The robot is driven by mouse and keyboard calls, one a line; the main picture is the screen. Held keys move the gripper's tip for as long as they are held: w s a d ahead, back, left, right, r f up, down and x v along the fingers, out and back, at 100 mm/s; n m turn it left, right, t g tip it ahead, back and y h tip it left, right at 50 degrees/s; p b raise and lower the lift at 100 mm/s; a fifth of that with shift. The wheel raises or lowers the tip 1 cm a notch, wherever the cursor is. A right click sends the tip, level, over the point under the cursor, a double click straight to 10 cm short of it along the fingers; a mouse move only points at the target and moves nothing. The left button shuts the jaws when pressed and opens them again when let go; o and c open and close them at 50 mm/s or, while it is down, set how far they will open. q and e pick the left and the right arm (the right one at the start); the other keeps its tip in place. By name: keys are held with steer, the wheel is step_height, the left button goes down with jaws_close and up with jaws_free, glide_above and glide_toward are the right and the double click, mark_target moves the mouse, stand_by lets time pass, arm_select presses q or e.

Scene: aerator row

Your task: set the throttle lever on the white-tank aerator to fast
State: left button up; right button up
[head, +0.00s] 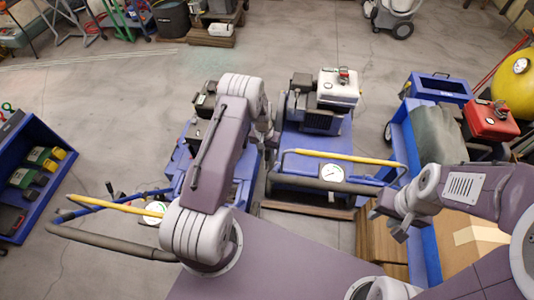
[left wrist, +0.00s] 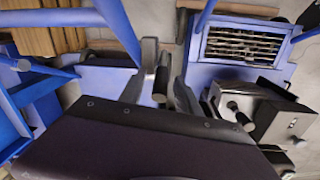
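The white-tank aerator (head: 312,152) stands upper middle in the head view, blue with a black engine. Its white tank (head: 338,88) has a red-and-dark cap. A yellow bar (head: 350,159), a black handle bar and a round white gauge (head: 332,172) are at its near end. I cannot make out its throttle lever. My left gripper (head: 268,141) is low between this aerator and the one to its left, partly hidden by my arm. My right gripper (head: 388,222) appears open and empty, right of the gauge.
Another blue aerator (head: 177,172) stands left, largely behind my left arm. A red-tank machine (head: 490,122) and yellow round tank (head: 515,85) are at the right. A blue bin (head: 50,140) stands far left. Cardboard lies near right. The floor beyond the aerators is mostly clear.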

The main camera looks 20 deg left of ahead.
arm_select(q)
jaws_close()
stand_by(1.4)
